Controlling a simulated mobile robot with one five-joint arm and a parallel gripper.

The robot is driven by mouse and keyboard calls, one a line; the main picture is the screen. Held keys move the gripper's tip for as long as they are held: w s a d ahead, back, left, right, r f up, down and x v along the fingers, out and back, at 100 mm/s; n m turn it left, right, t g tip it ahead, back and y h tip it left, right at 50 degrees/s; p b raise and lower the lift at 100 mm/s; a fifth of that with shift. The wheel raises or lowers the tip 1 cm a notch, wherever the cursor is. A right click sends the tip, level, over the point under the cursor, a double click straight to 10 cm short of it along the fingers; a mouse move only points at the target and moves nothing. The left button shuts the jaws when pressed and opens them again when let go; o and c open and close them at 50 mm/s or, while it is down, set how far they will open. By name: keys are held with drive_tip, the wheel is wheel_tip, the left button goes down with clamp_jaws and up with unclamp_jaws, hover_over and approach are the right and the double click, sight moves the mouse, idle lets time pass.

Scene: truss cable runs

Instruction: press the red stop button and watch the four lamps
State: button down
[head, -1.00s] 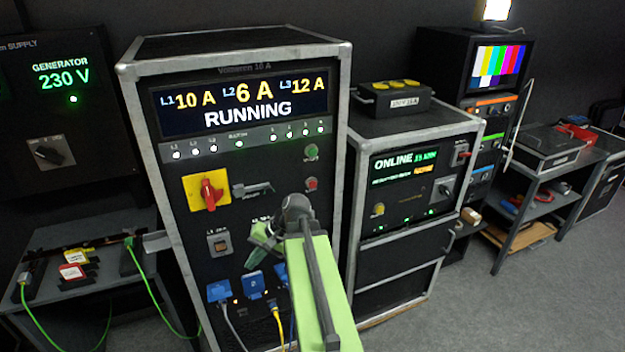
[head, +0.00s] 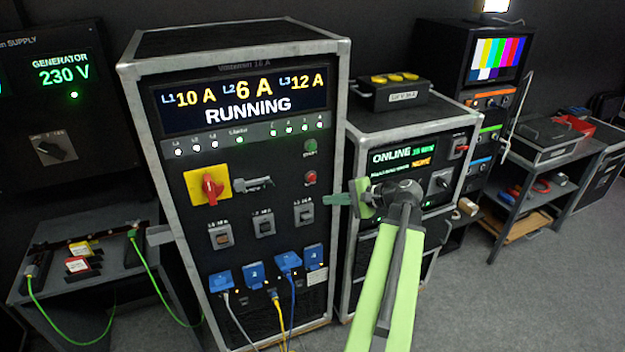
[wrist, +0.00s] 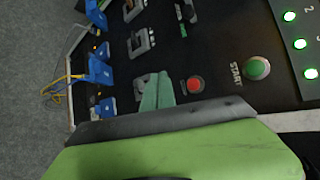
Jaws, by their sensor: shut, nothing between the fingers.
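The red stop button (head: 310,178) is on the front panel of the rack, below the green start button (head: 310,146). In the wrist view the red button (wrist: 195,84) shows just right of my gripper's fingers, with the green start button (wrist: 256,68) further right. My gripper (head: 328,199) is shut and empty, its tip a little below and right of the red button in the head view. I cannot tell whether it touches the panel. The lamps (head: 297,127) at the right of the strip are lit green. The display (head: 246,97) reads RUNNING.
A red rotary switch (head: 211,188) on a yellow plate sits left on the panel. Breakers (head: 264,224) and blue sockets (head: 254,275) with cables lie below. A second rack (head: 400,112) stands close on the right, behind my arm. Grey floor is open at the right.

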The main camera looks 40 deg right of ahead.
sight(312, 178)
drive_tip(key=w+d, duration=0.3)
drive_tip(key=w, duration=0.5)
drive_tip(key=shift+d, duration=0.15)
drive_tip(key=shift+w, duration=0.15)
idle(1.7)
drive_tip(key=shift+w+d, duration=0.15)
drive_tip(key=shift+w, duration=0.2)
drive_tip(key=shift+w+d, duration=0.15)
drive_tip(key=shift+w, duration=0.2)
idle(0.6)
drive_tip(key=shift+s, duration=0.1)
drive_tip(key=shift+s+a, duration=0.3)
drive_tip(key=shift+s, duration=0.35)
